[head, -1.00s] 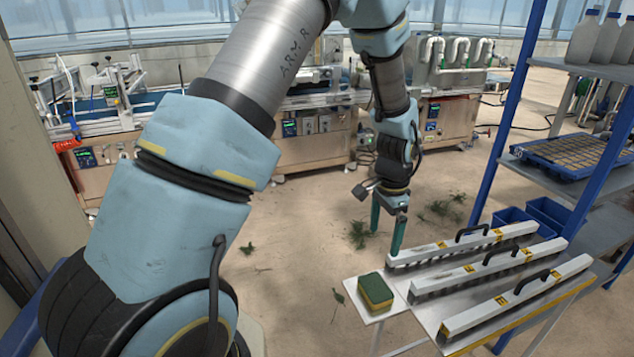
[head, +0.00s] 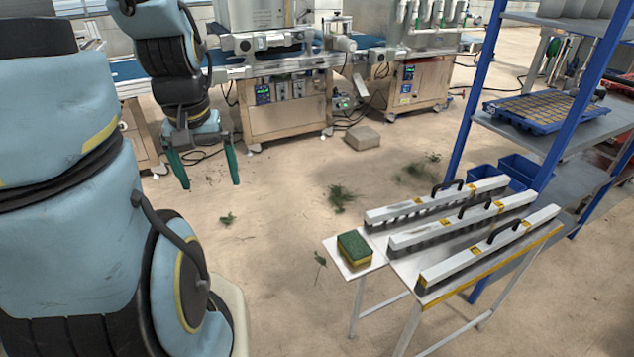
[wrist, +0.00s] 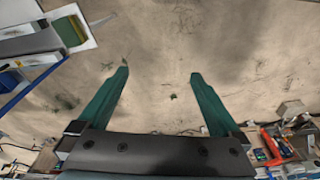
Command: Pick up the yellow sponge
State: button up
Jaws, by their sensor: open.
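The yellow sponge (head: 354,248) has a green top and lies on the small white left end of a table with metal bars. In the wrist view the sponge (wrist: 70,30) shows near the top left corner, mostly its green face. My gripper (head: 207,184) is open and empty, its two green fingers spread and pointing down. It hangs over bare floor, to the left of the sponge and well apart from it. In the wrist view my gripper (wrist: 160,72) has only floor between its fingers.
Several white bars with black handles (head: 435,203) lie on the table right of the sponge. A blue shelf rack (head: 470,100) stands behind it at right. Machines line the back, and a beige block (head: 362,138) lies on the floor. Open floor with plant scraps lies between.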

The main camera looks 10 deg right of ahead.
jog(key=w+d+f+n+b, duration=0.1)
jog(key=w+d+f+b, duration=0.3)
jog(key=d, duration=0.3)
jog(key=w+d+f+b, duration=0.2)
jog(key=d+f+b, duration=0.3)
jog(key=d+f, duration=0.25)
jog(key=n+g+b, duration=0.2)
jog(key=b, duration=0.3)
send_over(355, 243)
jog(key=f, duration=1.2)
jog(key=shift+w+f, duration=0.15)
jog(key=shift+w, duration=0.05)
jog(key=shift+s+f+p, duration=0.15)
jog(key=shift+f+p, duration=0.3)
jog(key=shift+f, duration=1.05)
jog(key=shift+s+f+p, duration=0.1)
jog(key=shift+f+p, duration=0.3)
jog(key=shift+f, duration=1.1)
jog(key=c, duration=1.2)
jog(key=shift+o, duration=0.2)
notch_tip(355, 243, up, 10)
jog(key=b, duration=0.1)
